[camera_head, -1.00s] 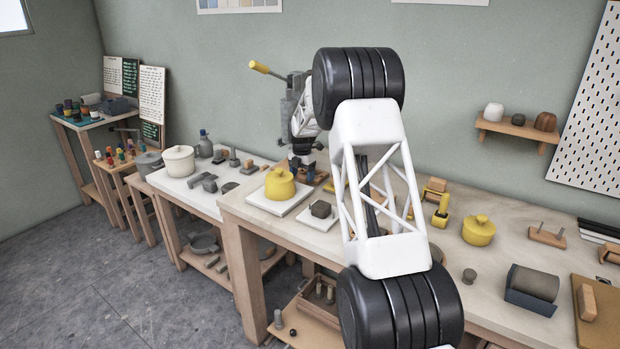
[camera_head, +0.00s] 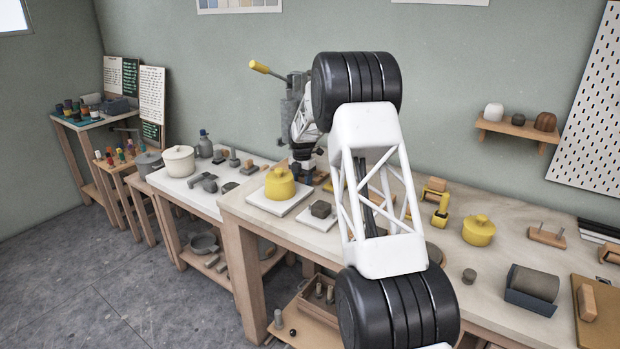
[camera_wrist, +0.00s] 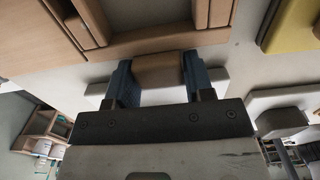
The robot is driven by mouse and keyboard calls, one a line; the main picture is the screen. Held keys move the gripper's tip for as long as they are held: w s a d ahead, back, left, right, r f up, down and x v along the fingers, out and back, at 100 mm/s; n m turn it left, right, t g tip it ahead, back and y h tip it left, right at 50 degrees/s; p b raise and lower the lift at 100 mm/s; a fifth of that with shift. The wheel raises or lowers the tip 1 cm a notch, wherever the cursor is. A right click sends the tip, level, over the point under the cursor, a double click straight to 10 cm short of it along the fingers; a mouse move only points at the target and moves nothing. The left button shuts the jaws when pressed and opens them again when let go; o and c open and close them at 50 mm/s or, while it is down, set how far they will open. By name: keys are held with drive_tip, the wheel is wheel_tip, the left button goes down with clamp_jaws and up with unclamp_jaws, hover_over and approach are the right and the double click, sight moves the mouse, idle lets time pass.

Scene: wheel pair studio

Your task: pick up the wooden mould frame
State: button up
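A pale wooden frame of joined bars (camera_wrist: 92,18) lies at the top of the wrist view, partly cut off by the picture edge. My gripper (camera_wrist: 160,76) points at the bench with its two blue-grey fingers wide apart. A brown wooden piece (camera_wrist: 158,70) shows between the fingers, in front of a frame bar. I cannot tell whether it is part of the frame or whether the fingers touch it. In the head view my gripper (camera_head: 303,174) is small, low over the back of the bench, and my arm hides part of the bench there.
A yellow lidded pot (camera_head: 280,184) on a white slab and a dark block (camera_head: 321,209) stand close to my gripper. Another yellow pot (camera_head: 478,231) and a grey roll in a blue cradle (camera_head: 533,285) are farther right. The bench's front right has some bare room.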

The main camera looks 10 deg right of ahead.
drive_tip(key=c, duration=0.5)
drive_tip(key=shift+r, duration=0.1)
drive_tip(key=shift+r, duration=3.55)
drive_tip(key=s, duration=1.8)
drive_tip(key=shift+a+f, duration=0.1)
